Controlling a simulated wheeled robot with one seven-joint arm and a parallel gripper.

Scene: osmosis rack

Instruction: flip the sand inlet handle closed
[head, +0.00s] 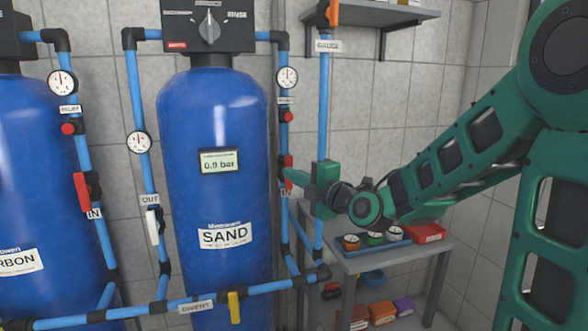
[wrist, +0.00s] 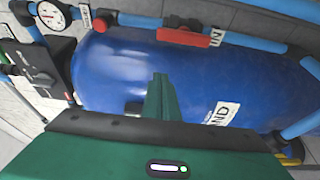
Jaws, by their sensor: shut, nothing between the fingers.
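The sand inlet handle (head: 288,164) is red and sits on the blue pipe just right of the blue SAND tank (head: 212,120), above an IN label (head: 285,193). It appears in line with its pipe. In the wrist view the red handle (wrist: 184,36) lies along the upper pipe, beside the IN label. My gripper (head: 294,178) is by this pipe, with its fingers pointing left. In the wrist view my gripper's fingers (wrist: 160,84) are together and empty, below the handle, with a gap in the picture. Whether they touch it cannot be told from the head view.
The CARBON tank (head: 30,170) with another red handle (head: 82,190) stands at left. A white handle (head: 152,227) is on the OUT pipe and a yellow handle (head: 234,307) on the DIVERT pipe. A vertical blue pipe (head: 322,110) and a bench (head: 400,252) stand near my arm.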

